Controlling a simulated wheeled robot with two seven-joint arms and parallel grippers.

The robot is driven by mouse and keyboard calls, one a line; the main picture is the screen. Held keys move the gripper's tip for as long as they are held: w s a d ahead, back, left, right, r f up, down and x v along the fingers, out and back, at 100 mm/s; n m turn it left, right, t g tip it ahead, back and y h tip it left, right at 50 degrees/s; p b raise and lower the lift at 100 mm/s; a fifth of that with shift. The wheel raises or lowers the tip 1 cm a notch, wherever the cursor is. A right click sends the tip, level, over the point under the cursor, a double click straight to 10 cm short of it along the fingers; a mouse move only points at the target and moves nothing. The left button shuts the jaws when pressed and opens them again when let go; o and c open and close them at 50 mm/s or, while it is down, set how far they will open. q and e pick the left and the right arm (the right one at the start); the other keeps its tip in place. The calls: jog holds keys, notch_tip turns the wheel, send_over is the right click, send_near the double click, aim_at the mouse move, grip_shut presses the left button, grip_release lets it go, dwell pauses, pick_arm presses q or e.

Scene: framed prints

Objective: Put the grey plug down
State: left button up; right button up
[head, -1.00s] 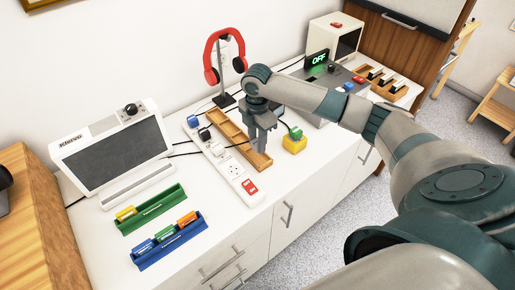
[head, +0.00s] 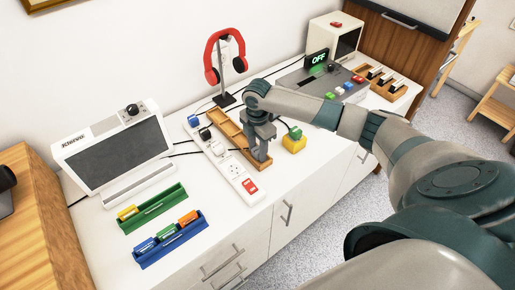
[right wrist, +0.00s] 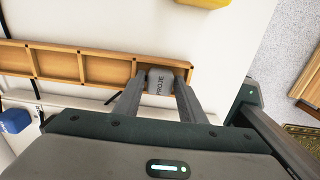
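The grey plug (right wrist: 160,82), with dark lettering partly readable as "PROJE", is between the fingers of my right gripper (right wrist: 161,88) in the right wrist view. It is at the end compartment of the long wooden tray (right wrist: 52,63). The fingers look closed against its two sides. In the head view my right gripper (head: 260,155) points down at the near end of the wooden tray (head: 226,123), and the plug is mostly hidden there. Whether the plug rests on the tray floor is hard to tell. My left gripper is not in view.
A white power strip (head: 232,169) with a red switch lies left of the tray, with a black plug and a blue plug near its far end. A yellow block (head: 294,144) with a green plug stands right. Red headphones (head: 225,55) hang on a stand behind.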

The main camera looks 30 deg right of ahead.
aim_at(258, 150)
jog(key=shift+r, duration=0.1)
notch_tip(258, 150, up, 12)
jog(key=b, duration=0.2)
dwell(0.7)
dwell(0.7)
